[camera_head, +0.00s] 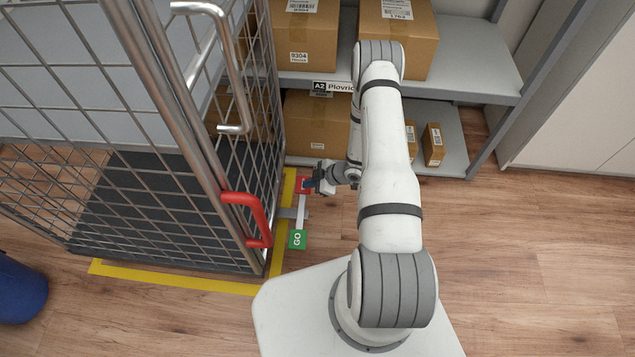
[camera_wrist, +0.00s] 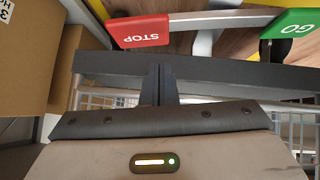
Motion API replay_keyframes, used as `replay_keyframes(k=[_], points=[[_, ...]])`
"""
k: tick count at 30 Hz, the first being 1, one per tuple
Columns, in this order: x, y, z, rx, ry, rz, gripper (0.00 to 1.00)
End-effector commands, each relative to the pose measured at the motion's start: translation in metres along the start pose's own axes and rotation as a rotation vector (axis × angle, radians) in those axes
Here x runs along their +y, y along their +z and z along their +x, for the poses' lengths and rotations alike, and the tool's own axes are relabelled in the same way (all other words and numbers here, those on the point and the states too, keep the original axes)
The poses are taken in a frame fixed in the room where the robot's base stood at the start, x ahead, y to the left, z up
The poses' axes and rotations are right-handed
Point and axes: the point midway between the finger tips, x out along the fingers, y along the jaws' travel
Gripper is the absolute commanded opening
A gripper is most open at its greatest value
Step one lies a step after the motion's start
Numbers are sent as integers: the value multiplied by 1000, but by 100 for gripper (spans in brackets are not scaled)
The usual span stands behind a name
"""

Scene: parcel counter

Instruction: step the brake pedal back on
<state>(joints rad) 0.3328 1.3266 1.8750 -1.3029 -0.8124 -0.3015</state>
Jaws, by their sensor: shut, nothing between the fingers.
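The brake pedal is a pale rocker bar (camera_head: 301,214) low at the side of the wire roll cage (camera_head: 249,190). It has a red STOP pad (camera_head: 303,185) at the far end and a green GO pad (camera_head: 297,239) at the near end. My gripper (camera_head: 318,183) is shut and empty, close beside the STOP pad, and covers part of it. In the wrist view the STOP pad (camera_wrist: 140,31) lies just beyond my closed fingertips (camera_wrist: 158,68), and the GO pad (camera_wrist: 293,26) is farther right. I cannot tell whether my fingers touch the pad or how the bar is tilted.
A red handle (camera_head: 262,220) and a steel door bar (camera_head: 241,95) are on the cage. Yellow floor tape (camera_head: 180,280) borders it. A grey shelf (camera_head: 465,65) with cardboard boxes (camera_head: 318,122) stands behind. A blue bin (camera_head: 18,292) is at far left. Wood floor at right is clear.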

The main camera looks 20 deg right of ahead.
Motion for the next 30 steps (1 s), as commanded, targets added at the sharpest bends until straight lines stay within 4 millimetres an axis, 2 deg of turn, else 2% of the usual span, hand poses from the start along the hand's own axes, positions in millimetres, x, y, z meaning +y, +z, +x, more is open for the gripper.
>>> replay_keyframes(k=[1,6,20,27,30], points=[[-1,12,8,-1,2,2,0],[0,24,20,-1,1,1,0],[1,28,23,-1,2,2,0],[4,48,40,-2,2,3,0],[2,50,45,-1,-2,-2,0]])
